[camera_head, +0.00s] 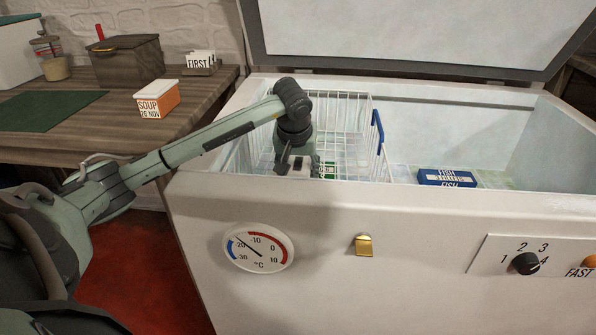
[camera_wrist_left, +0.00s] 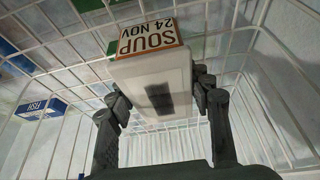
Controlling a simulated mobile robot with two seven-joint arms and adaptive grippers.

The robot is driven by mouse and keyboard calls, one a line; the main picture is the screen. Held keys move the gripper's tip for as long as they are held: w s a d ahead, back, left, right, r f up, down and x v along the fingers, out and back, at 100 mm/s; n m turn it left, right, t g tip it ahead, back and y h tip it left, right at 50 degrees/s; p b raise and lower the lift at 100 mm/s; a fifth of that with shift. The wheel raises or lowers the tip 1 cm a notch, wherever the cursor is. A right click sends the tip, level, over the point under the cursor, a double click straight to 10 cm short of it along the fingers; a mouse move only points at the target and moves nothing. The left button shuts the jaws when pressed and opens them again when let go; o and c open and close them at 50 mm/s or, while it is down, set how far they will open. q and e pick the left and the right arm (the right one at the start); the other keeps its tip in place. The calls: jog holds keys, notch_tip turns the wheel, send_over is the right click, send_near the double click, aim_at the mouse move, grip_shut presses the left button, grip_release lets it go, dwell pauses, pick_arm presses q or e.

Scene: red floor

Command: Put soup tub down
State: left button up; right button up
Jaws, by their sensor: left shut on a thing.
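In the left wrist view a white soup tub (camera_wrist_left: 152,85) has an orange-edged label reading "SOUP 24 NOV". My left gripper (camera_wrist_left: 160,98) is shut on its sides and holds it inside the white wire basket (camera_wrist_left: 265,75). In the head view my left gripper (camera_head: 297,165) reaches down into the wire basket (camera_head: 345,105) at the left of the open chest freezer (camera_head: 340,215). The tub's lower part is hidden there by the freezer's front wall. I cannot tell whether the tub touches the basket floor. My right gripper is not in view.
A blue fish box (camera_head: 447,177) lies right of the basket. A second soup tub (camera_head: 157,99), labelled "26 NOV", stands on the wooden table (camera_head: 60,142) at left. A "FIRST" card holder (camera_head: 200,62) stands behind it. The raised lid (camera_head: 400,30) is behind the freezer.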

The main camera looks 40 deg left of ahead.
pick_arm(q)
jog(key=o, duration=1.5)
jog(key=shift+c, duration=0.2)
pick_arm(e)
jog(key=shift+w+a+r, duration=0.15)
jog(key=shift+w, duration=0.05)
pick_arm(q)
jog(key=shift+r, duration=0.15)
jog(key=p+v, duration=0.1)
jog(key=v, duration=1)
jog(key=shift+s+d+r, duration=0.15)
jog(key=shift+r, duration=0.2)
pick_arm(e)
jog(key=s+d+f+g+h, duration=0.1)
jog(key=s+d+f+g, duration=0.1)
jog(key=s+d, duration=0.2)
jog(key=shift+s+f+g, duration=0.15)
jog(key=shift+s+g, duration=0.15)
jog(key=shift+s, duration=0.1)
